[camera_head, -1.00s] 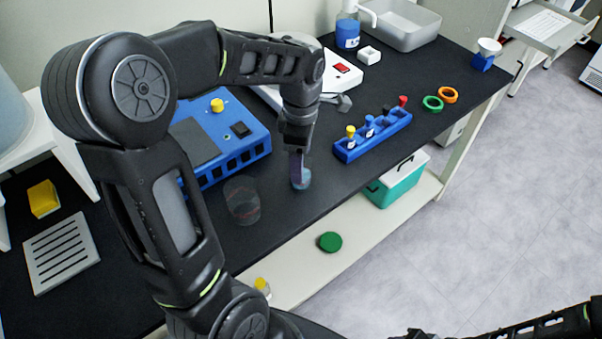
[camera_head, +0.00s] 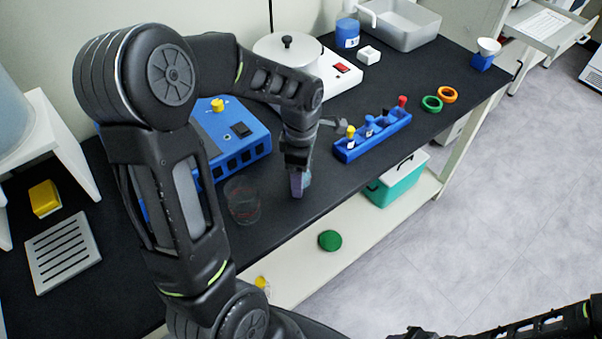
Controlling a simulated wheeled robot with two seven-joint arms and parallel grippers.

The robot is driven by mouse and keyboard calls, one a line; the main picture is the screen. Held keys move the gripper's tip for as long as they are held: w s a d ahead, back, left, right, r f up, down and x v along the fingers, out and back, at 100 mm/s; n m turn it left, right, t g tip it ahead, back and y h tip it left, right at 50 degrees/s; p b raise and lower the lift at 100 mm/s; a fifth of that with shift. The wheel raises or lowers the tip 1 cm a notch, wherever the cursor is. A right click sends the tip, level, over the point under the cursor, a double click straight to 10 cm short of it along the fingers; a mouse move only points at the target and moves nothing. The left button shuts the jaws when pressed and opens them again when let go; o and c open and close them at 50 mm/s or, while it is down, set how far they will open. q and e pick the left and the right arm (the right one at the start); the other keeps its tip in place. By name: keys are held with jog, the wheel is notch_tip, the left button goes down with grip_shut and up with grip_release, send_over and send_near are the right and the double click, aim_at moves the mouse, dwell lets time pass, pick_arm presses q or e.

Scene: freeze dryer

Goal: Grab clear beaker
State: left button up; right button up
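The clear beaker (camera_head: 243,203) stands upright on the black bench top, in front of the blue device. It is see-through with faint reddish marks. My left gripper (camera_head: 298,190) points down just to the right of the beaker, apart from it, near the bench's front edge. A small bluish thing shows at its fingertips; I cannot tell whether it is held or stands behind them. The finger gap is not clear from this angle. My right arm shows at the bottom right, but its fingertips cannot be made out.
The blue device (camera_head: 237,150) stands behind the beaker. A blue rack (camera_head: 372,140) with colored-capped vials is to the right of my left gripper. Green (camera_head: 432,104) and orange (camera_head: 447,95) rings lie farther right. A lower shelf (camera_head: 300,268) holds a green disc (camera_head: 330,240).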

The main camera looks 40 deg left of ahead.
pick_arm(q)
jog(key=shift+c, duration=0.3)
jog(key=c, duration=1.4)
jog(key=shift+c, duration=0.2)
jog(key=shift+r, duration=0.15)
jog(key=shift+r, duration=4.85)
